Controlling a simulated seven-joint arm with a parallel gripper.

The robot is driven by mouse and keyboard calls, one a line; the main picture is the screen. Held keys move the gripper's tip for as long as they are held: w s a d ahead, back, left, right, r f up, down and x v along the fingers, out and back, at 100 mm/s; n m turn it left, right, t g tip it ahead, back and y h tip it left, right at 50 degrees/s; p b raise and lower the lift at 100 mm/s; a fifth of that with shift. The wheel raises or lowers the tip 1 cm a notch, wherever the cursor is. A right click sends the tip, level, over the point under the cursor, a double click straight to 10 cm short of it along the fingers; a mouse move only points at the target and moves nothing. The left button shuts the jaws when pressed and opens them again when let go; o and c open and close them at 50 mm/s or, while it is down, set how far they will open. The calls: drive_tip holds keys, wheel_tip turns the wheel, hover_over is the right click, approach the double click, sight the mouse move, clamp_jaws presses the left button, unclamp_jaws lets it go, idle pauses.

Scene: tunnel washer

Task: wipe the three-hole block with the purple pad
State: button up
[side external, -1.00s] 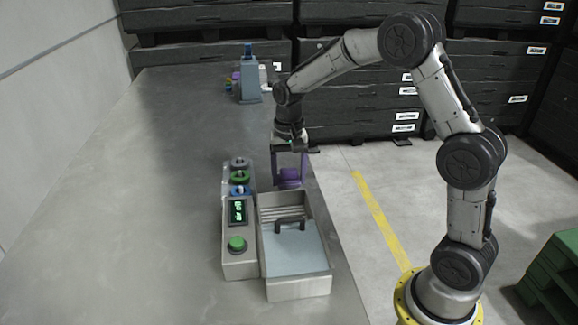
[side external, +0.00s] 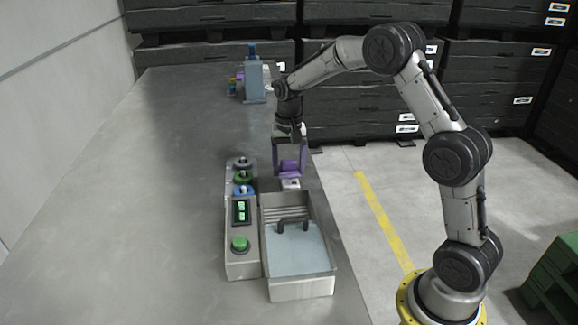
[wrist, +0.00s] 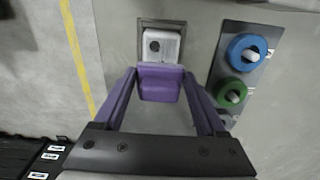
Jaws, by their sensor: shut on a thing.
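My gripper (side external: 290,167) has purple fingers and is shut on the purple pad (wrist: 160,83), which sits between its fingertips. The pad also shows in the side external view (side external: 289,166). The block (wrist: 161,46) is pale and lies in a dark-rimmed recess just beyond the pad in the wrist view. One dark hole shows on it; the others cannot be made out. It also shows in the side external view (side external: 291,184), just below the pad. The pad overlaps the block's near edge in the wrist view; I cannot tell whether they touch.
A grey tub (side external: 300,289) with pale blue contents and a dark handle stands in front of the block. Beside it is a panel with a green button (side external: 240,244), a display, and blue (wrist: 248,52) and green (wrist: 231,93) rings on pegs. The table's left is clear.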

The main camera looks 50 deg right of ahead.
drive_tip(key=s+a, duration=0.4)
wheel_tip(320, 180, up, 8)
idle(0.9)
drive_tip(key=shift+d+r, duration=0.1)
